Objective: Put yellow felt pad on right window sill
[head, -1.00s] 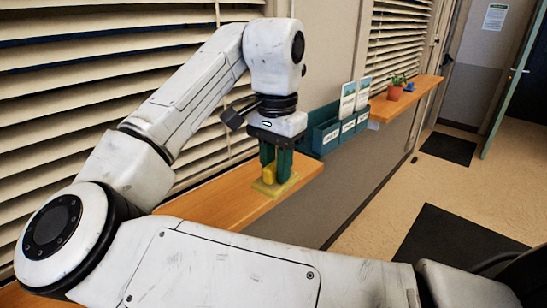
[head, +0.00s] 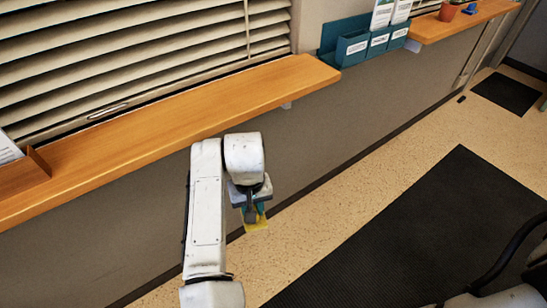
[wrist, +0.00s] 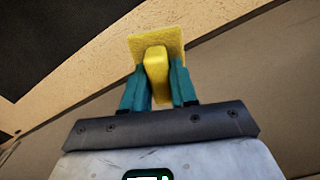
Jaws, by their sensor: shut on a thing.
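My gripper (head: 254,211) is shut on the yellow felt pad (head: 258,226). In the head view it hangs in front of the grey wall below the near sill, clear of any surface. In the wrist view the teal fingers (wrist: 155,75) grip the pad's raised yellow block, and its flat square base (wrist: 174,43) shows beyond them. The right window sill (head: 467,20) is the wooden shelf at the far upper right. The near wooden sill (head: 180,105) runs under the blinds on the left.
Teal leaflet holders (head: 352,47) hang on the wall between the sills. A wooden tray (head: 25,172) sits on the near sill. A dark mat (head: 415,235) lies on the floor.

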